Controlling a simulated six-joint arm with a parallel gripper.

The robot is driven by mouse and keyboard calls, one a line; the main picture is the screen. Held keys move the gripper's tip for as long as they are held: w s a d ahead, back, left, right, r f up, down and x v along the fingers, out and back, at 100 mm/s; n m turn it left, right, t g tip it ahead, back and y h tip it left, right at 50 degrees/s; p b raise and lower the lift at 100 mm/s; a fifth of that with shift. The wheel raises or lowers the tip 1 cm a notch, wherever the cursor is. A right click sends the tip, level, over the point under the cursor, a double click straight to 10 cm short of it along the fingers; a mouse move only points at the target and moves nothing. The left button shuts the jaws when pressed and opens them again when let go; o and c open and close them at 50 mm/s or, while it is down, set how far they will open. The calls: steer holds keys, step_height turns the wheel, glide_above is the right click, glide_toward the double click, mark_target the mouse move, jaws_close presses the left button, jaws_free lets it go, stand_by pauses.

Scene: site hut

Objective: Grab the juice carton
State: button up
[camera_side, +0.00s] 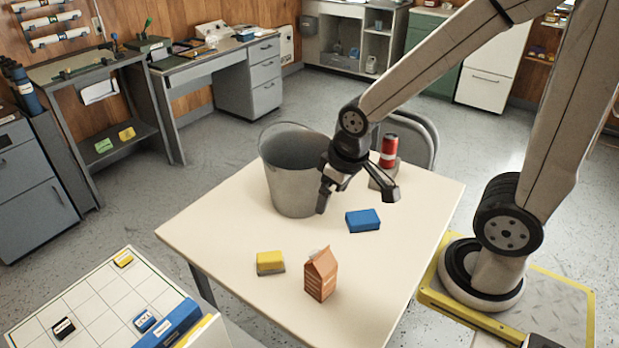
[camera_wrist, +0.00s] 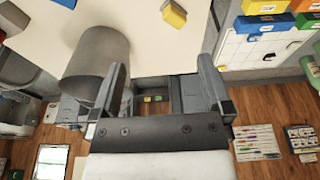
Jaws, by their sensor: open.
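The juice carton (camera_side: 321,275) is orange-brown with a gabled top and stands upright near the front of the cream table (camera_side: 222,236). I cannot make it out for sure in the wrist view. My gripper (camera_side: 357,203) is above the table, beside the bucket and behind the carton, well apart from it. Its two fingers are spread with nothing between them; they also show spread in the wrist view (camera_wrist: 163,85).
A grey metal bucket (camera_side: 290,172) stands left of my gripper. A blue block (camera_side: 363,220), a yellow and grey sponge (camera_side: 270,263) and a red can (camera_side: 389,150) are also on the table. The table's front right is clear.

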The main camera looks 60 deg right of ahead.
mark_target(329, 253)
steer(key=s+f+m+g+y, duration=0.1)
steer(key=s+m+g+y, duration=0.3)
steer(key=m+g+y, duration=0.5)
steer(key=w+d+r+m+t+y, duration=0.3)
steer(key=w+d+m+t+y, duration=0.15)
steer(key=m+t+y, duration=0.55)
steer(key=shift+m+g+h, duration=0.3)
steer(key=shift+g+h, duration=0.2)
steer(key=shift+h, duration=0.1)
steer(key=f, duration=2.2)
steer(key=shift+w+a, duration=0.25)
steer(key=shift+a, duration=0.15)
steer(key=shift+f, duration=3.05)
